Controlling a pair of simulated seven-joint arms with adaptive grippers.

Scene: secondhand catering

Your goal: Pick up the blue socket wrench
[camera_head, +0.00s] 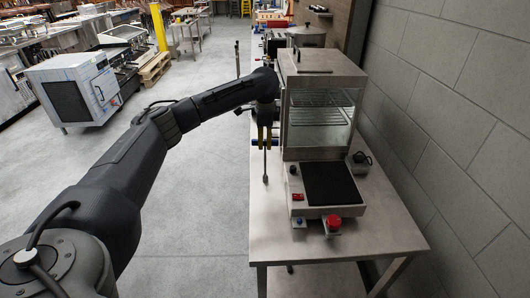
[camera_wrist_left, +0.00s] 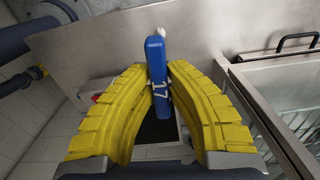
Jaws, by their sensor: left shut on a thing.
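The blue socket wrench (camera_wrist_left: 155,62) is between the yellow fingers of my left gripper (camera_wrist_left: 158,92) in the left wrist view. Its blue handle bears the number 17. My left gripper (camera_head: 265,137) is shut on it, beside the left side of the glass-fronted cabinet and near the table's left edge in the head view. A grey rod (camera_head: 265,168) hangs below the fingers and seems to be the wrench's shaft. The fingers hide part of the handle. My right gripper is not in view.
The glass-fronted cabinet (camera_head: 320,115) stands close to the right of my gripper on the steel table (camera_head: 335,245). A scale-like device with a black top (camera_head: 330,183) and a red knob (camera_head: 334,222) are in front of it. Open floor lies left; a block wall is right.

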